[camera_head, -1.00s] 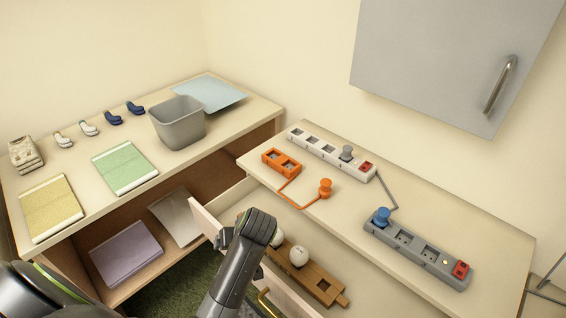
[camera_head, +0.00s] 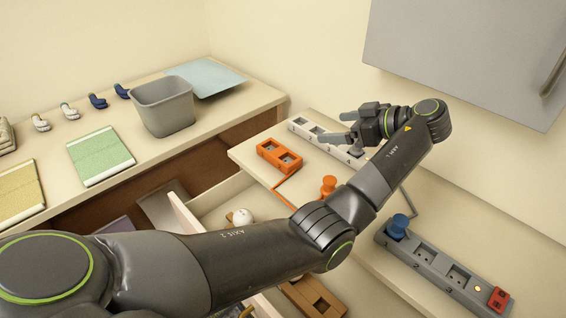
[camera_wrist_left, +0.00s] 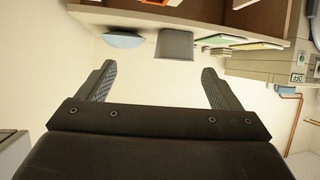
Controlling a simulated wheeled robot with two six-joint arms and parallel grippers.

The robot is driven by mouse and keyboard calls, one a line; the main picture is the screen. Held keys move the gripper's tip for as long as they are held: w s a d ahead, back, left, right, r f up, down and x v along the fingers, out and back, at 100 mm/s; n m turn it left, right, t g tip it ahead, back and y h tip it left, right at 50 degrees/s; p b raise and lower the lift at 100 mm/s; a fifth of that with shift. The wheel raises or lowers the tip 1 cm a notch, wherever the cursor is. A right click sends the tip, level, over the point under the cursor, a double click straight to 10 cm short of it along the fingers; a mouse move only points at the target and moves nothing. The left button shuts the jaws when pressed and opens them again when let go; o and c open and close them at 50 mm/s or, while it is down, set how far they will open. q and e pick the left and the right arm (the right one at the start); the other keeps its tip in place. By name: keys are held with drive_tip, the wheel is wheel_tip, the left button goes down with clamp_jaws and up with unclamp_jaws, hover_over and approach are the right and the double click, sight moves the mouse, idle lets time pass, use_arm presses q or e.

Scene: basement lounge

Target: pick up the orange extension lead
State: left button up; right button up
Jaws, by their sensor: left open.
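The orange extension lead (camera_head: 266,152) lies on the right-hand desk top near its front left corner. Its two-socket block shows clearly, and its cord runs along the front edge to an orange plug (camera_head: 328,184) standing on the desk, partly behind my left arm. My left gripper (camera_head: 335,127) is open and empty. It appears above the white power strip, beyond and to the right of the orange block. In the left wrist view the open fingers (camera_wrist_left: 158,84) have nothing between them but pale wall. My right gripper is not in view.
The white power strip (camera_head: 300,128) is partly hidden by my gripper. A grey power strip (camera_head: 440,262) with a blue plug (camera_head: 398,226) lies at right. An open drawer (camera_head: 190,226) holds a white round object (camera_head: 242,216). A grey wall cabinet (camera_head: 470,55) hangs above.

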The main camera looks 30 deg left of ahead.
use_arm(q)
wheel_tip(320, 180, down, 7)
drive_tip(key=b, duration=0.6)
drive_tip(key=p, duration=0.2)
approach(278, 152)
drive_tip(key=shift+x, duration=1.25)
drive_tip(key=p+x, duration=0.1)
drive_tip(key=x, duration=0.3)
drive_tip(key=shift+a+f, duration=0.15)
drive_tip(key=shift+a, duration=0.1)
drive_tip(key=shift+a+f, duration=0.25)
drive_tip(key=shift+r, duration=0.1)
drive_tip(key=c, duration=1.5)
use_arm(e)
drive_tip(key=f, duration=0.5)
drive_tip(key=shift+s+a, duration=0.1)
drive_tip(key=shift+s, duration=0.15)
